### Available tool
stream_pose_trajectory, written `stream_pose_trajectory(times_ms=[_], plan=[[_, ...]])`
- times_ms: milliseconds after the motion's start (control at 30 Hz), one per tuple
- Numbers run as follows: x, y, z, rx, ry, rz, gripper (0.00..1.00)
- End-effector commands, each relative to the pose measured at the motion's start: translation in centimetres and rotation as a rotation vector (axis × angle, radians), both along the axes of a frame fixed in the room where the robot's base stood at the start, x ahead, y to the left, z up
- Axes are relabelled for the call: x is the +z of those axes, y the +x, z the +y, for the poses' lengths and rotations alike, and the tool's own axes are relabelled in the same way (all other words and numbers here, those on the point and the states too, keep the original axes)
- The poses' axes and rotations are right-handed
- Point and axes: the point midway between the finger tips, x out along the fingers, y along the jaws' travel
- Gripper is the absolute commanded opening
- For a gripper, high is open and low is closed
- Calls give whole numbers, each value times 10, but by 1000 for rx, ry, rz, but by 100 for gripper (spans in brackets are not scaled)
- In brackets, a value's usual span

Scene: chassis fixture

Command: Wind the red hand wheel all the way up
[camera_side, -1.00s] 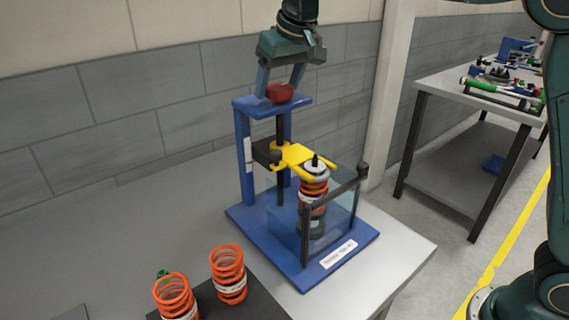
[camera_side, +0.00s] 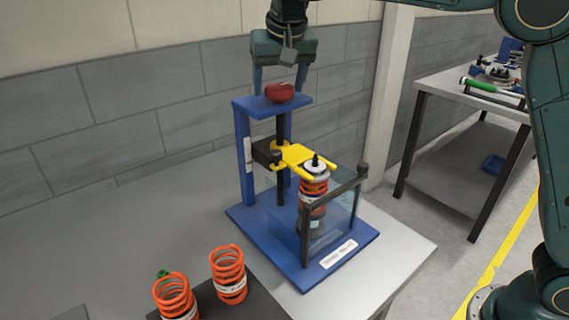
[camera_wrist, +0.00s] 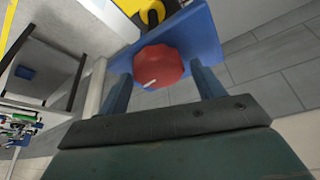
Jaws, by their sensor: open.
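The red hand wheel (camera_side: 280,92) sits on top of the blue press frame (camera_side: 243,150). It also shows in the wrist view (camera_wrist: 158,66), with a white mark on its face. My gripper (camera_side: 279,84) is above the wheel with its fingers apart, one on each side. In the wrist view the fingers (camera_wrist: 163,92) stand open with the wheel between and beyond them, and I see no clear contact. Below, the yellow fork (camera_side: 300,157) sits at the top of an orange spring strut (camera_side: 314,190), which stands upright behind a clear guard (camera_side: 345,205).
Two orange springs (camera_side: 229,275) (camera_side: 176,297) stand on a dark mat at the front left. A tiled wall is close behind the press. A second bench (camera_side: 455,95) with tools stands at the right.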

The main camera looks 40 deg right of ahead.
Motion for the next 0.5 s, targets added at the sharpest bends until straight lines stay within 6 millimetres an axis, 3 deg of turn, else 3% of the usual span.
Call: stream_pose_trajectory(times_ms=[500], plan=[[0, 0, 1, -101, 0, 0, 67]])
